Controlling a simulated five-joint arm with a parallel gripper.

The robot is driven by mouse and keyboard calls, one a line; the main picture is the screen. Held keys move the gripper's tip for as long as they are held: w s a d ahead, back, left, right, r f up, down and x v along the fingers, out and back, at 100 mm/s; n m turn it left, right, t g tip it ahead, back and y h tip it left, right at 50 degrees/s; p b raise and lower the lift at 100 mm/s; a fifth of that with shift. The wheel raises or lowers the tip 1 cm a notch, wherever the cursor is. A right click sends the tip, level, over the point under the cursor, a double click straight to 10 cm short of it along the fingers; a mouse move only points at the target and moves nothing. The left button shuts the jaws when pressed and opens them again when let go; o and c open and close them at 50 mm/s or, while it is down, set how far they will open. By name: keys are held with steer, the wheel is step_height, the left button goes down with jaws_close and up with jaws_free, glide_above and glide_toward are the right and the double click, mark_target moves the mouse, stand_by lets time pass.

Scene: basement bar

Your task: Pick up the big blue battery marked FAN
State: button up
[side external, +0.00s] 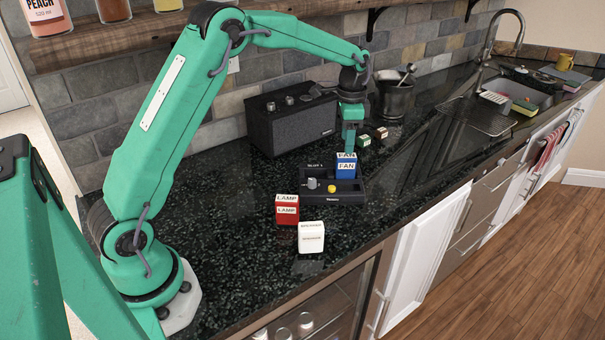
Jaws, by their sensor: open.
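The big blue battery (347,168), marked FAN on its top and side, stands upright in or on a black dock (348,196) on the dark counter. My gripper (349,143) points down just above and behind the battery, as seen here. It is open, and nothing shows held in it. The near finger hides the other one, and I cannot tell whether the fingers touch the battery or flank it. The dock has a grey knob (313,184), a yellow button (332,188) and a slot label behind.
A red LAMP battery (286,210) and a white battery (311,238) stand in front of the dock. A black speaker (292,128) stands behind it. Small cubes (381,133) and an ice bucket (396,100) are close behind my gripper. The counter right of the dock is clear.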

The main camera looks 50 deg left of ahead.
mark_target(347, 156)
steer(key=shift+w+f, duration=0.1)
steer(key=shift+f, duration=0.15)
steer(key=shift+f, duration=1.2)
steer(key=shift+f, duration=0.1)
steer(key=shift+f, duration=2.55)
jaws_close()
steer(key=shift+r, duration=0.15)
